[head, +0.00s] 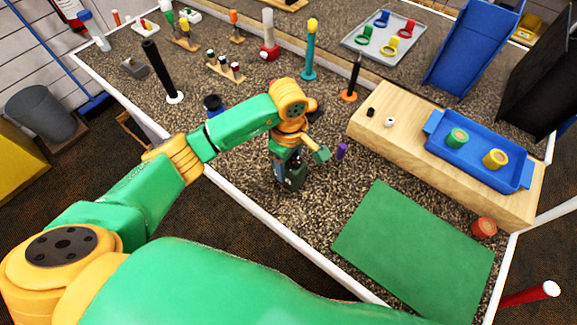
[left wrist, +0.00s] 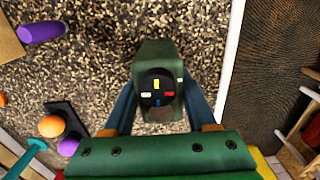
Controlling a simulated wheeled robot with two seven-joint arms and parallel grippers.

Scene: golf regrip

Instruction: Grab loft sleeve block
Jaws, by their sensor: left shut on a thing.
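The loft sleeve block is a dark green block (head: 297,174) low over the gravelly surface, near the middle of the head view. In the left wrist view the block (left wrist: 157,50) sits between two blue fingers and carries a black disc with white, yellow and red marks. My left gripper (head: 287,170) points down and is shut on the block; its fingers also show in the left wrist view (left wrist: 160,108). Whether the block touches the gravel, I cannot tell. My right gripper does not show.
A green mat (head: 415,245) lies to the lower right. A wooden block (head: 400,130) bears a blue tray (head: 470,165). A white border edge (head: 240,195) runs close by. Several posts and stands fill the back.

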